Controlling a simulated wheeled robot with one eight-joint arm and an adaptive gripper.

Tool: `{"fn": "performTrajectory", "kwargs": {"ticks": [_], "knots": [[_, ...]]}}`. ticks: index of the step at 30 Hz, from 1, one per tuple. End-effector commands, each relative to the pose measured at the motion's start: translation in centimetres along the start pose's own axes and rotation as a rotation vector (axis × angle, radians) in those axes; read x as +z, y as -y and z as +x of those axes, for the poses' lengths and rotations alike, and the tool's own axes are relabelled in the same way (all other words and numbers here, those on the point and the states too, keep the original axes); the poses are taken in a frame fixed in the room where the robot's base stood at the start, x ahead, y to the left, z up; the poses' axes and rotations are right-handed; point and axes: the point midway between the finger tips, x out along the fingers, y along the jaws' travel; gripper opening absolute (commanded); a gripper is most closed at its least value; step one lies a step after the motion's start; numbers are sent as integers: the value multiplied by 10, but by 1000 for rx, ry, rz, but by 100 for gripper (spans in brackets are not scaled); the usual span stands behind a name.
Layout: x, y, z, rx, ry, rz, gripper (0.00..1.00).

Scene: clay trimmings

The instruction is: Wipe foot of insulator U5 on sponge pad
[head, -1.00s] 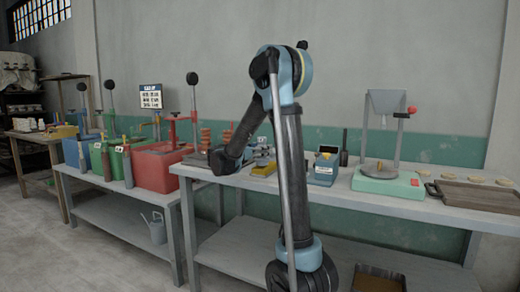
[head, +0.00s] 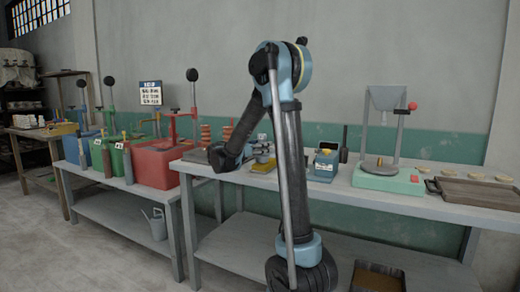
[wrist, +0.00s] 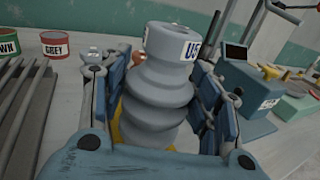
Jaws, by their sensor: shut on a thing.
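Insulator U5 (wrist: 158,95) is a grey ribbed piece with a white U5 label near its top. In the wrist view it stands between the two blue-padded jaws of my gripper (wrist: 160,108), which is shut on it, slightly tilted in the picture. In the head view my gripper (head: 262,150) is over the bench behind my arm, and the insulator is hard to make out there. A yellow pad, likely the sponge pad (head: 262,167), lies just below the gripper. A little yellow shows behind the insulator in the wrist view. The foot is hidden, so contact with the pad cannot be told.
A blue box with a dark screen (head: 324,164) stands right of the gripper. Further right are a green-based stand (head: 388,182) and a brown tray (head: 480,194). Red (head: 160,165) and green bins stand left. A slatted rack (wrist: 28,108) and paint-labelled tins lie left in the wrist view.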

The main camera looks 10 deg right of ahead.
Motion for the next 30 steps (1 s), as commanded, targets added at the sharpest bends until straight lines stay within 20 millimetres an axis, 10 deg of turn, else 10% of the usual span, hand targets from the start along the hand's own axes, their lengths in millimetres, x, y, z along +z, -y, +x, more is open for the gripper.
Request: {"fn": "performTrajectory", "kwargs": {"ticks": [30], "knots": [[-9, 0, 1, -1, 1, 0, 7]]}}
